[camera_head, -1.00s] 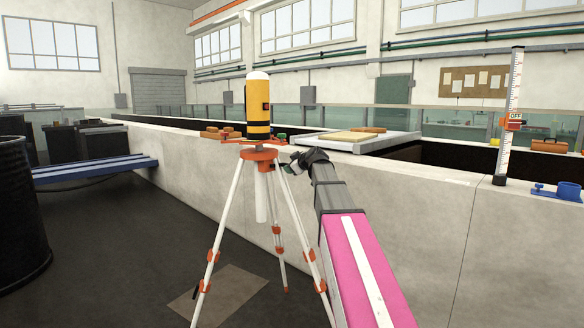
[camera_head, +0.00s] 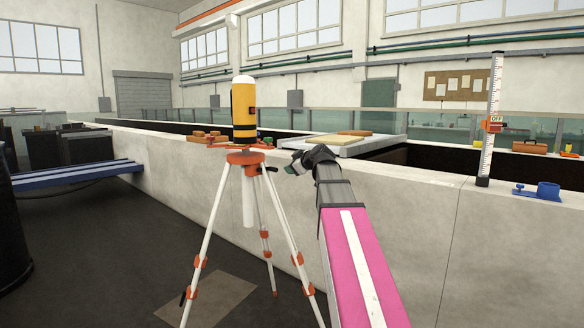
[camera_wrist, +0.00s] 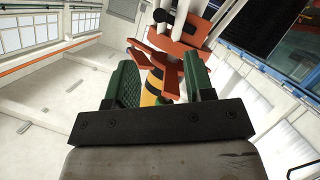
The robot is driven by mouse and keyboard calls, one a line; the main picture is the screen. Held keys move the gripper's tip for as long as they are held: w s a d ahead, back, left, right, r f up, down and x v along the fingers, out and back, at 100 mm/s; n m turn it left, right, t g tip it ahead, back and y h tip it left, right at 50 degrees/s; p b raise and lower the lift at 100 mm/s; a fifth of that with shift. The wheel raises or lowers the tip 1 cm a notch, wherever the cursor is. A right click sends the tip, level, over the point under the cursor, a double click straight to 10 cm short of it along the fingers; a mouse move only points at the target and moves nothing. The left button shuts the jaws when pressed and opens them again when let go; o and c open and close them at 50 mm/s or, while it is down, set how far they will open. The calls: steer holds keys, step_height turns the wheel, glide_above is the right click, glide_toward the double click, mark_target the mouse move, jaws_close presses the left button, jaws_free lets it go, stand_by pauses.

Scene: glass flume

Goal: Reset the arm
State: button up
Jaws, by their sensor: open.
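My arm reaches forward from the bottom right of the head view, and my gripper (camera_head: 290,167) is at its far end, close to the right side of a tripod (camera_head: 246,157). In the wrist view my gripper (camera_wrist: 160,82) shows two green fingers standing apart with nothing held between them. Beyond the fingers the orange tripod head (camera_wrist: 165,55) and part of the yellow and black instrument (camera_wrist: 152,85) show, seen tilted. In the head view the yellow instrument (camera_head: 243,108) with a white top stands upright on the tripod. I cannot tell whether the fingers touch the tripod.
A long concrete wall (camera_head: 420,205) runs behind the tripod. On it are a grey tray (camera_head: 345,147), a staff gauge (camera_head: 490,120) and a blue fitting (camera_head: 540,191). A blue bench (camera_head: 75,174) stands left. The floor left of the tripod is mostly clear.

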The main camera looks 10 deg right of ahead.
steer(key=s+a+f+m+g+h, duration=0.1)
steer(key=s+a+f+m+g, duration=0.15)
steer(key=f, duration=0.75)
steer(key=s+a+f+m+g, duration=0.1)
steer(key=s+f+g, duration=0.15)
steer(key=f, duration=0.65)
steer(key=s+a+f+m+g+h, duration=0.15)
steer(key=s+f, duration=0.25)
steer(key=f, duration=0.6)
steer(key=s+f+m+g+h, duration=0.3)
steer(key=s+f+m+g, duration=0.3)
steer(key=s+f, duration=1.3)
step_height(320, 180, down, 3)
steer(key=shift+a+r, duration=0.1)
steer(key=shift+a, duration=0.35)
steer(key=shift+g, duration=0.25)
